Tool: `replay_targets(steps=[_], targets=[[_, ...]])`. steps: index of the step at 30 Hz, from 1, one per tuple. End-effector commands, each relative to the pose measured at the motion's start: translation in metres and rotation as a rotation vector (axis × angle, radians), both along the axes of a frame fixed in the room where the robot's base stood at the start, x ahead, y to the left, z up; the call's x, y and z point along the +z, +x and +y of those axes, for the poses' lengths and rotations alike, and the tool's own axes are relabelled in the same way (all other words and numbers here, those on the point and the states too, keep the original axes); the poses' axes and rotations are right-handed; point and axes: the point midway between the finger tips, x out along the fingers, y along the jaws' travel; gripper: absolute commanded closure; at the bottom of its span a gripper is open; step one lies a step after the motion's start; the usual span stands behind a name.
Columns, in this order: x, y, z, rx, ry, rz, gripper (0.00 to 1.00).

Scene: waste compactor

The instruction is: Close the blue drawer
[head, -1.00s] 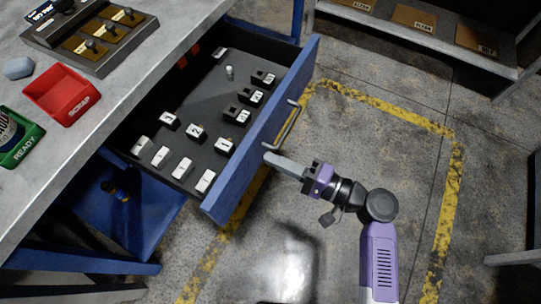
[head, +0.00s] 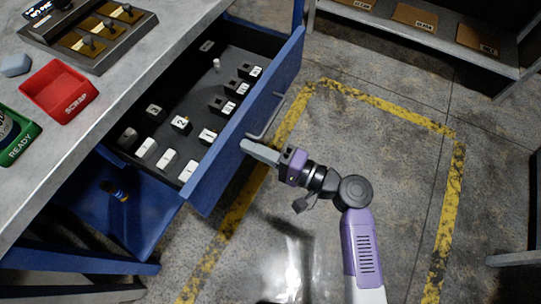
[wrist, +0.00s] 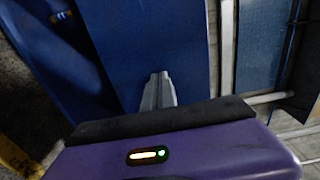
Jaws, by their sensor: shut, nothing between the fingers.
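The blue drawer (head: 240,131) is pulled part way out from under the workbench, with its dark inside showing. Its front panel also fills the upper middle of the wrist view (wrist: 145,40). A metal bar handle (head: 277,118) is fixed to the outer face and shows in the wrist view (wrist: 228,50). My gripper (head: 245,146) is shut and empty. Its fingertips are at the outer face of the front panel, beside the handle's near end. In the wrist view the fingers (wrist: 159,90) point at the panel; contact looks likely but is not certain.
Several small labelled blocks and a white peg (head: 217,65) are in the drawer. The workbench (head: 100,100) holds a red scrap tray (head: 60,91), a green ready tray (head: 17,145) and a lever panel (head: 90,38). A shelf (head: 420,38) stands behind. The marked floor is clear.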

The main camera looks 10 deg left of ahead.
Motion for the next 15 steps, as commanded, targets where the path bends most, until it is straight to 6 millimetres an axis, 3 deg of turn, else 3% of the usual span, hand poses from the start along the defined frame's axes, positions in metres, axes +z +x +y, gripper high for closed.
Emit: replay_targets(steps=[15], targets=[[-0.005, 0.047, 0.136, 0.007, 0.000, -0.004, 1.00]])
